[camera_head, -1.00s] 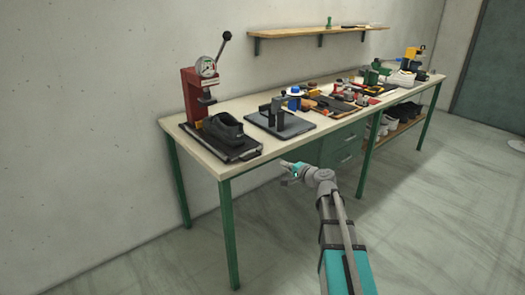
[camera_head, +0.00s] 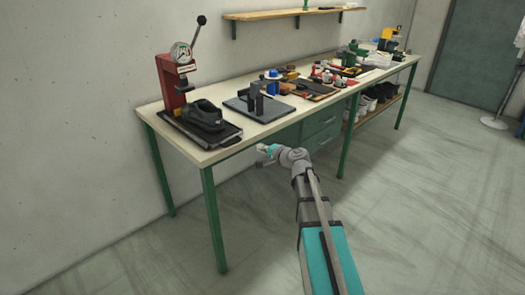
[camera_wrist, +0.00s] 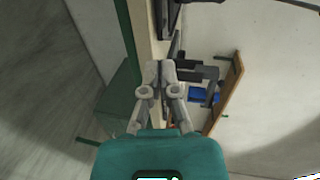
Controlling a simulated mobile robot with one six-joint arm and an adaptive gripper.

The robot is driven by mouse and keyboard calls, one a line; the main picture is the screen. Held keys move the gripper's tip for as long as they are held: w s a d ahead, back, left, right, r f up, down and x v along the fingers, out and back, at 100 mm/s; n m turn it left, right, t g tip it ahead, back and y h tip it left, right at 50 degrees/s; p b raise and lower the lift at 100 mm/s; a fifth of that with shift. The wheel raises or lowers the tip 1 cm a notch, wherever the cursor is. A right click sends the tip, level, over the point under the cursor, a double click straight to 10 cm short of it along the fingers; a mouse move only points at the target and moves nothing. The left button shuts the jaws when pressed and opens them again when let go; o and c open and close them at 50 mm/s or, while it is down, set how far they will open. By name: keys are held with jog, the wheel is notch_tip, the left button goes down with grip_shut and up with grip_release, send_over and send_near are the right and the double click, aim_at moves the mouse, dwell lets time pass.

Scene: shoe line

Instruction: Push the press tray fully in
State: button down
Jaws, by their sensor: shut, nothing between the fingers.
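The red press (camera_head: 176,84) with a round gauge and a lever stands at the left end of the bench. Its black press tray (camera_head: 226,138) lies on the bench top and sticks out from under the press towards the front edge. A dark shoe (camera_head: 204,114) sits on the tray. My gripper (camera_head: 263,149) is shut and empty, off the front edge of the bench, to the right of and below the tray. In the wrist view my gripper (camera_wrist: 160,68) points along the bench edge, with its fingertips together. I cannot tell the tray for sure there.
A grey plate with an upright dark fixture (camera_head: 254,98) stands right of the press. Tools and parts crowd the bench (camera_head: 205,153) further right. Green drawers (camera_head: 320,128) hang below. A shelf (camera_head: 290,14) is on the wall. The floor in front is clear.

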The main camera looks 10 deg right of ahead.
jog(key=b, duration=0.2)
send_near(233, 137)
jog(key=w+f, duration=0.1)
jog(key=w+a+f, duration=0.1)
jog(key=shift+w+a, duration=0.2)
jog(key=shift+w, duration=0.15)
jog(key=shift+w+a, duration=0.15)
jog(key=shift+a, duration=0.05)
jog(key=x, duration=0.2)
jog(key=r+x, duration=0.1)
jog(key=x, duration=0.1)
jog(key=shift+w+a, duration=0.1)
jog(key=shift+w, duration=0.25)
jog(key=shift+a, duration=0.15)
jog(key=shift+w+r, duration=0.1)
jog(key=shift+s+d, duration=0.3)
jog(key=shift+s, duration=0.25)
jog(key=p+v, duration=0.2)
jog(key=v, duration=1.1)
jog(key=shift+p, duration=0.4)
